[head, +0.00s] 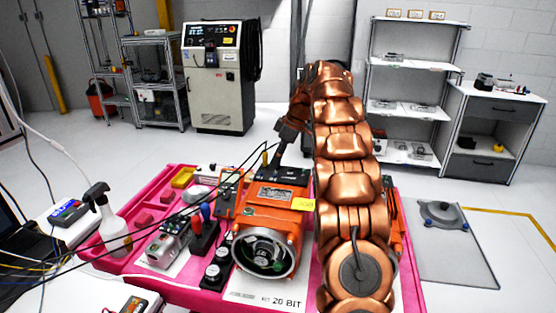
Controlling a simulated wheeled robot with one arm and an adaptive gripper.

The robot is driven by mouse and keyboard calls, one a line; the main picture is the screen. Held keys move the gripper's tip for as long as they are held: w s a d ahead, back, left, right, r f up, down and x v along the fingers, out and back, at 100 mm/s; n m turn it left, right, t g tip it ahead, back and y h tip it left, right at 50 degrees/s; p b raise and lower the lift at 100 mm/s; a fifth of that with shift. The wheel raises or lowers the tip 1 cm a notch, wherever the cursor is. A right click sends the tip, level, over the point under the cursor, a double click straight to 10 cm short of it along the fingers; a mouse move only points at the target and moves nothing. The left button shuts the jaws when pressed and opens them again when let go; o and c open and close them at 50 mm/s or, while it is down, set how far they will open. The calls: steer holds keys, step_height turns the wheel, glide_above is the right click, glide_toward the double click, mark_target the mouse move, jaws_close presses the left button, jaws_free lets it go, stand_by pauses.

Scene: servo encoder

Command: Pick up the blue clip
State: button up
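A small blue upright piece (206,211) stands beside a red one in the pink tray (125,262), left of the orange servo motor (272,208). It may be the blue clip, but it is too small to tell. My copper-coloured arm reaches forward over the right side of the tray. My gripper (283,150) is dark and hangs near the black block on top of the motor, up and to the right of the blue piece and apart from it. The fingers are too small and dark to show whether they are open, and I see nothing clearly held.
Black cables cross above the tray to the motor. A spray bottle (106,220), grey metal connectors (170,245) and black round parts (215,265) crowd the left side. A grey cabinet (221,75) and shelves (413,65) stand behind, with open floor between.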

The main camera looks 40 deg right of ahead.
jaws_close()
steer(key=shift+r, duration=0.1)
steer(key=shift+r+b, duration=0.55)
steer(key=shift+r, duration=0.95)
steer(key=shift+r, duration=0.1)
